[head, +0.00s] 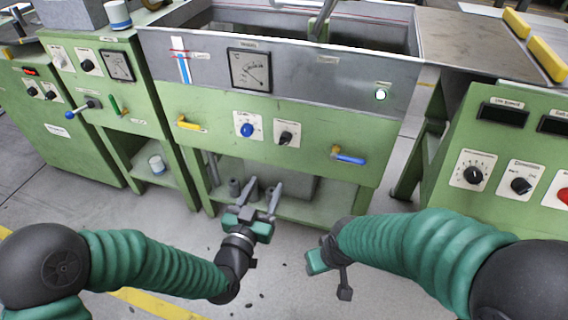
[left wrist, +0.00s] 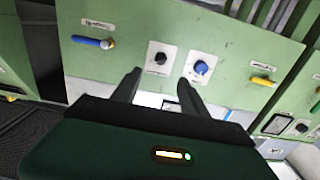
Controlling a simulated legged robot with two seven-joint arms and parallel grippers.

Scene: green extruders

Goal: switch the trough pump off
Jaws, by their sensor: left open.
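The trough (head: 300,52) is a grey metal tank on a green cabinet front. That front carries a blue knob (head: 247,129) and a black knob (head: 287,138) on white plates; their labels are too small to read, so I cannot tell which is the pump switch. My left gripper (head: 264,187) is open and empty, below and in front of the knobs, touching neither. In the left wrist view its fingers point towards the black knob (left wrist: 160,58) and the blue knob (left wrist: 201,68). My right gripper (head: 328,268) hangs lower right, its jaws unclear.
A yellow-handled lever (head: 188,124) and a blue-handled lever (head: 348,157) flank the knobs. A shelf with grey parts lies under the front. Green control cabinets stand left (head: 62,130) and right (head: 505,165). The floor before the trough is open, with small dark bits.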

